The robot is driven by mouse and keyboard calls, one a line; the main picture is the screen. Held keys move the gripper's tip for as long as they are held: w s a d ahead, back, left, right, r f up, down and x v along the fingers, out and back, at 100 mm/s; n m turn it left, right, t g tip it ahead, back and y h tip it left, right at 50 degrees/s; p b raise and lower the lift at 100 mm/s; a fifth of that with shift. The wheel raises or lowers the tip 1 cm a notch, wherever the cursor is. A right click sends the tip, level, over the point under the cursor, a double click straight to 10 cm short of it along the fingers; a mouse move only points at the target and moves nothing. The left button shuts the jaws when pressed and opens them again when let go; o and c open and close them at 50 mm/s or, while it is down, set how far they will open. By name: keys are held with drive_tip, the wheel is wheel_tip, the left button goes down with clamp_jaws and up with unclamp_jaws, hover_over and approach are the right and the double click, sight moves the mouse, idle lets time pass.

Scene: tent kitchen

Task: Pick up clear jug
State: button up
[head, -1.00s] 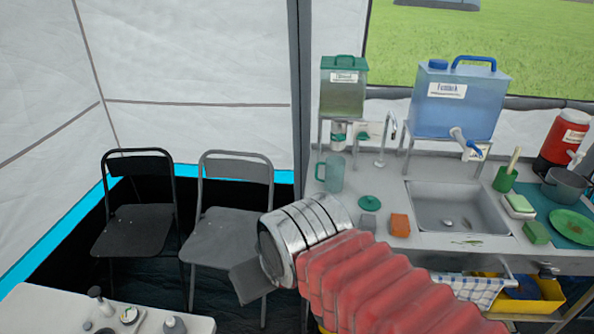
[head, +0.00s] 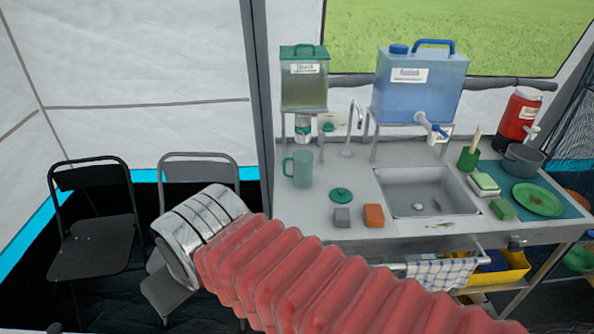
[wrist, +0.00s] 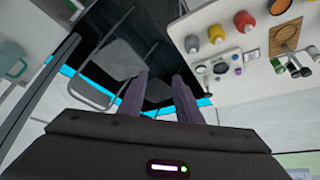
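The clear jug (head: 299,169) is a see-through teal jug with a handle on its left side. It stands upright on the left end of the sink counter, below the green-lidded water tank. In the wrist view the jug (wrist: 14,62) shows at the far left edge, partly cut off. My gripper (wrist: 162,78) has its two dark fingers apart with nothing between them, over the floor and chairs. In the head view my arm's metal end is left of the jug and nearer the camera, and the fingers are hidden behind it.
A round green lid (head: 341,195), a grey block (head: 342,217) and an orange sponge (head: 374,215) lie near the jug. A tap (head: 352,128) and the sink (head: 425,190) are to its right. Folding chairs (head: 98,238) stand left. A white table (wrist: 235,50) holds several bottles.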

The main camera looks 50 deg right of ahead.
drive_tip(key=shift+o, duration=1.4)
drive_tip(key=shift+w+d, duration=0.25)
drive_tip(key=o, duration=0.6)
drive_tip(key=w+d+m+h, duration=0.1)
drive_tip(key=w+d, duration=0.1)
drive_tip(key=d, duration=0.1)
drive_tip(key=w+d+t+h, duration=0.1)
drive_tip(key=w+d, duration=0.2)
drive_tip(key=d, duration=0.1)
drive_tip(key=w+d+m+h, duration=0.1)
drive_tip(key=w+d, duration=0.2)
drive_tip(key=shift+w+d+r+m, duration=0.1)
drive_tip(key=shift+w+d+m, duration=0.15)
drive_tip(key=shift+d+m, duration=0.1)
drive_tip(key=shift+c, duration=0.2)
drive_tip(key=w+d+f+m+t+h, duration=0.1)
drive_tip(key=w+d, duration=0.2)
drive_tip(key=d, duration=0.5)
drive_tip(key=w+d+m+t+h, duration=0.1)
drive_tip(key=w+d+h, duration=0.15)
drive_tip(key=d, duration=0.55)
drive_tip(key=m+t, duration=0.2)
drive_tip(key=t, duration=0.1)
approach(306, 168)
drive_tip(key=shift+w+a+f+h, duration=0.15)
drive_tip(key=shift+w+f+h, duration=0.1)
drive_tip(key=shift+w+h, duration=0.1)
drive_tip(key=x, duration=0.8)
drive_tip(key=shift+w+f, duration=0.1)
